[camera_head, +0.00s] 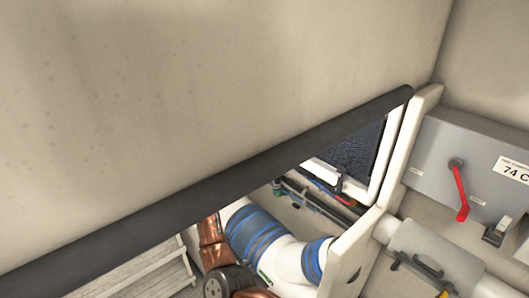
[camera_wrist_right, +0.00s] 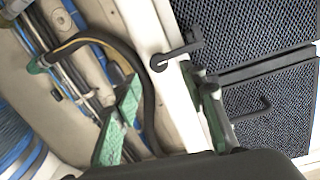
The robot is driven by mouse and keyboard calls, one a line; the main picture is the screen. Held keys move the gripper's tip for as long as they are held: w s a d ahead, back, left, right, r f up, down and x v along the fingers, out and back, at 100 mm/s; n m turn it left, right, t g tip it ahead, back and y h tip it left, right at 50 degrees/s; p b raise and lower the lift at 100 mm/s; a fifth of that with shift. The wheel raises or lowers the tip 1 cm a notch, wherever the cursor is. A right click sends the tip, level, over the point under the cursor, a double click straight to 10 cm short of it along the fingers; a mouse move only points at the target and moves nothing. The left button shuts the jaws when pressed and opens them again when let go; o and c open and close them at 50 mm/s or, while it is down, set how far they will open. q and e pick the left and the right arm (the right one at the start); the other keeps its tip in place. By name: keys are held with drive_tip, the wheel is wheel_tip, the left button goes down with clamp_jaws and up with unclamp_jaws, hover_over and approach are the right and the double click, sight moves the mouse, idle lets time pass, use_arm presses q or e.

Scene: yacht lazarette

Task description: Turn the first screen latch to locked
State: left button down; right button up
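In the right wrist view a black lever latch (camera_wrist_right: 175,54) has its round pivot on a white frame. Its arm points up and right to the edge of a dark mesh screen (camera_wrist_right: 225,30). A second black L-shaped handle (camera_wrist_right: 252,112) lies on the lower mesh screen (camera_wrist_right: 280,92). My right gripper (camera_wrist_right: 168,88) shows two green-padded fingers spread apart with nothing between them, just below the first latch. I cannot tell whether a finger touches it. The screen also shows in the head view (camera_head: 355,148), partly behind the dark-edged panel. My left gripper is not in view.
A large beige panel with a dark edge (camera_head: 250,172) covers much of the head view. A white hose with blue bands (camera_head: 258,235) lies below it. A grey box with a red lever (camera_head: 461,192) is at right. A black cable (camera_wrist_right: 148,95) loops near my right fingers.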

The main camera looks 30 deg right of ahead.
drive_tip(key=v, duration=0.6)
drive_tip(key=shift+a, duration=0.15)
